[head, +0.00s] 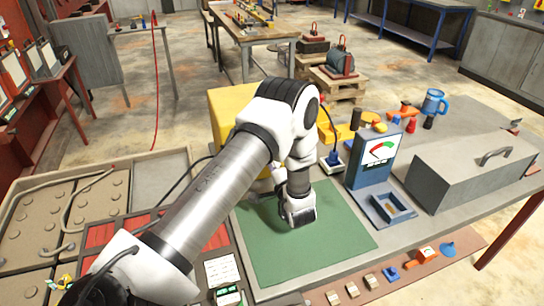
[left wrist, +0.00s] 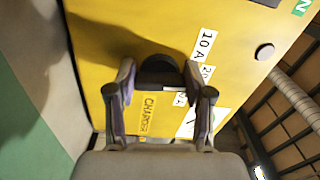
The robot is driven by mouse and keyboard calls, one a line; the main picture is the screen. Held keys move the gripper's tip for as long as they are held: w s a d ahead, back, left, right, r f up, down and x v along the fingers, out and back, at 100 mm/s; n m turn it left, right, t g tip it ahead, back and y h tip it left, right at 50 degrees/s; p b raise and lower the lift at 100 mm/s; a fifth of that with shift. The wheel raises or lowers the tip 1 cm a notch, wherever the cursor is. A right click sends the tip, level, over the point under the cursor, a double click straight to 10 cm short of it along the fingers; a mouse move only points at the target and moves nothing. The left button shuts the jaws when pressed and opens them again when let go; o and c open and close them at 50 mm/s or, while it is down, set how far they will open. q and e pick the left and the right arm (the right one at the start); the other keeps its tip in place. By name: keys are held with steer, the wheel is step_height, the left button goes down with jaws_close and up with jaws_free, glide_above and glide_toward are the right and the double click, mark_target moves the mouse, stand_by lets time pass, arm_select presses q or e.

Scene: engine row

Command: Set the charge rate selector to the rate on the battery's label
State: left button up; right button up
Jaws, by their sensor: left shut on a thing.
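The yellow charger (head: 226,108) stands on the bench, partly hidden behind my left arm; its face fills much of the left wrist view (left wrist: 110,40). The black round selector knob (left wrist: 160,68) sits between the fingertips of my left gripper (left wrist: 160,84), which is shut on it. Beside the knob are white labels, one reading 10 A (left wrist: 204,45) and one starting with 20 (left wrist: 206,72), another partly covered by a finger. The knob's pointer is not visible. A white printed card (head: 222,270) lies at the bottom of the head view, its text too small to read. My right gripper is out of view.
A green mat (head: 340,225) covers the bench under my left arm. A blue meter (head: 375,158), a blue tray (head: 392,206) and a grey toolbox (head: 465,175) stand to the right. A large engine cover or battery bay (head: 95,205) lies at left.

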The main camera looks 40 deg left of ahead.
arm_select(q)
steer(key=shift+r+m+p, duration=0.1)
steer(key=shift+m+p, duration=0.2)
steer(key=shift+m, duration=0.4)
steer(key=o, duration=1.2)
steer(key=shift+c, duration=0.2)
steer(key=v, duration=1.2)
